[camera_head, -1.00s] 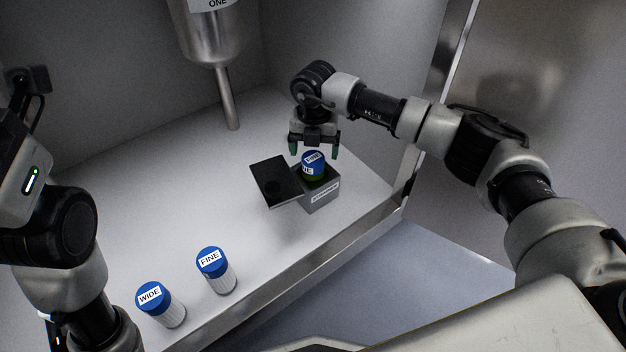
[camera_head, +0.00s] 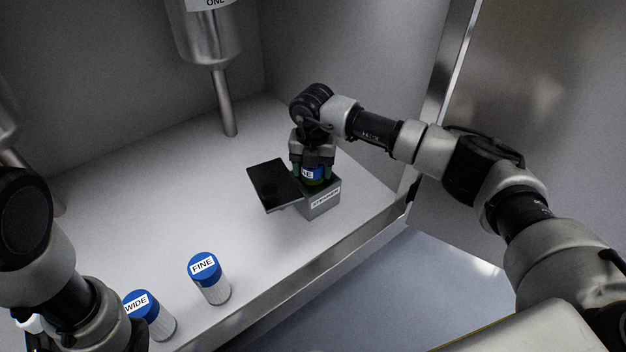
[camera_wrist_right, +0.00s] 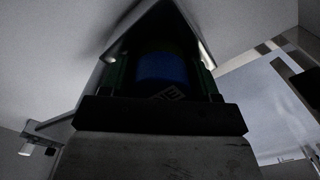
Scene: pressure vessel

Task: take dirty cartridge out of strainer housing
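The strainer housing (camera_head: 322,205) is a grey box with a label, its dark lid (camera_head: 273,186) swung open to the left. The dirty cartridge (camera_head: 313,174), with a blue labelled cap and green grime below it, stands in the housing's opening; its lower part is hidden. My right gripper (camera_head: 313,171) is above the housing, its green-tipped fingers closed in on both sides of the cap. The blue cap (camera_wrist_right: 163,68) shows darkly between the fingers in the right wrist view.
A blue-capped FINE cartridge (camera_head: 210,279) and a blue-capped WIDE cartridge (camera_head: 151,315) stand near the front edge of the white floor. A metal vessel with a pipe (camera_head: 224,103) hangs at the back. The floor between them is clear.

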